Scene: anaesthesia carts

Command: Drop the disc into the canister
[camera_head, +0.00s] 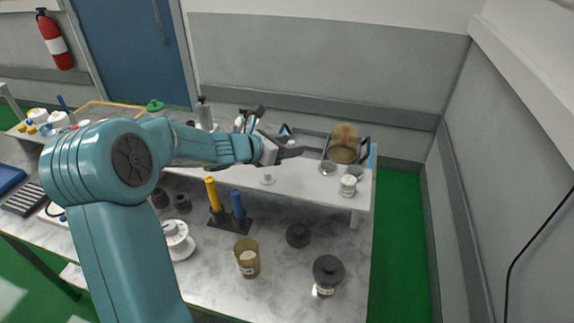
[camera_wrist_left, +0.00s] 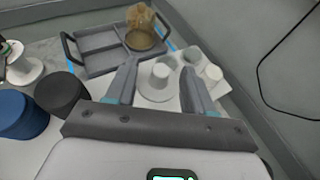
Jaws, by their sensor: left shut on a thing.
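My left gripper (camera_head: 284,131) is over the raised white shelf, its fingers apart around a white disc. In the left wrist view the white disc (camera_wrist_left: 160,76), with a round knob, shows between the fingers (camera_wrist_left: 159,66). In the head view a small white knobbed piece (camera_head: 267,179) shows just below the gripper; I cannot tell whether it is the same piece. The amber see-through canister (camera_head: 343,152) stands to the right of the gripper, by the right end of the grey tray. It also shows in the left wrist view (camera_wrist_left: 140,38). My right gripper is out of view.
The grey tray (camera_wrist_left: 101,62) has raised walls and a dark handle. Small jars (camera_head: 348,186) stand in front of the canister. Below, the marble counter holds an amber jar (camera_head: 246,258), dark lidded pieces (camera_head: 298,235) and a rack with yellow and blue posts (camera_head: 238,205). A wall (camera_head: 500,150) closes the right.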

